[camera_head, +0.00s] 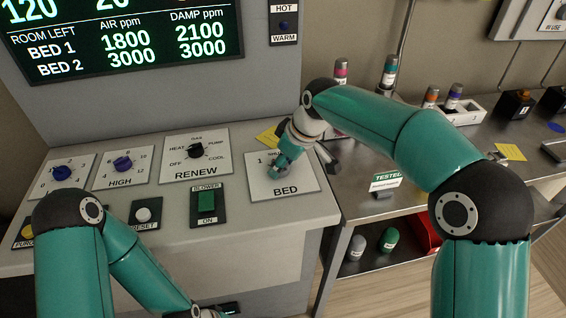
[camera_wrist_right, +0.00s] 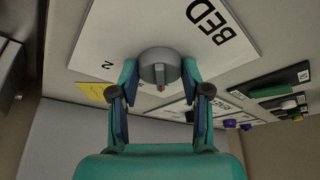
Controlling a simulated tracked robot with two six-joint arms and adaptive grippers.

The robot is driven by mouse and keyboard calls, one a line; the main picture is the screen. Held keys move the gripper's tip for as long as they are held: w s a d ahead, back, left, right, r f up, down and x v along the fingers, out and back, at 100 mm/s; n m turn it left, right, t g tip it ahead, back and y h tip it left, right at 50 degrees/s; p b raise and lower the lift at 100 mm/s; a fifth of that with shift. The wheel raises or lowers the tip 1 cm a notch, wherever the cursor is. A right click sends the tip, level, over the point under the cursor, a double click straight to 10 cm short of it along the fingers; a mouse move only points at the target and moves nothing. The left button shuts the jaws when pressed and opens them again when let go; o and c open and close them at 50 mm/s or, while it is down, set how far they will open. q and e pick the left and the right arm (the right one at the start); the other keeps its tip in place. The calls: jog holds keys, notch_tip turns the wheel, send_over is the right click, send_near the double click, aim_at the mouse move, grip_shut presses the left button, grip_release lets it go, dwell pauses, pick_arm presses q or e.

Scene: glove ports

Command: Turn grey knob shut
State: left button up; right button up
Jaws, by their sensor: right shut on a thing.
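The grey knob (camera_wrist_right: 160,62) is round, with a small red mark on its edge, and sits on the white BED plate (camera_head: 303,184). In the right wrist view it lies between the two fingers of my right gripper (camera_wrist_right: 160,76), which is shut on it. In the head view the right gripper (camera_head: 284,163) reaches down onto the plate and hides most of the knob. A "1" shows on the plate there, and a "2" shows in the wrist view. My left arm runs out of the bottom edge, and its gripper is not visible.
Left of the BED plate are the RENEW selector (camera_head: 195,151), a green BLOWER switch (camera_head: 206,201), a white RESET button (camera_head: 142,214) and two blue-purple knobs. A steel bench (camera_head: 420,205) with bottles stands right. A yellow note (camera_head: 267,138) lies behind the plate.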

jog(key=m+t+h+b, duration=0.1)
jog(key=m, duration=0.3)
jog(key=shift+s+a+m+b, duration=0.1)
jog(key=shift+m+b, duration=0.25)
jog(key=shift+m, duration=0.05)
jog(key=shift+a+m+t+h+b, duration=0.1)
jog(key=shift+m+t+h+b, duration=0.55)
jog(key=shift+m, duration=1.15)
jog(key=shift+h, duration=0.25)
jog(key=o, duration=1.1)
jog(key=shift+o, duration=0.2)
jog(key=shift+s+r, duration=0.1)
jog(key=shift+r, duration=0.05)
jog(key=v, duration=1.1)
jog(key=shift+r, duration=0.4)
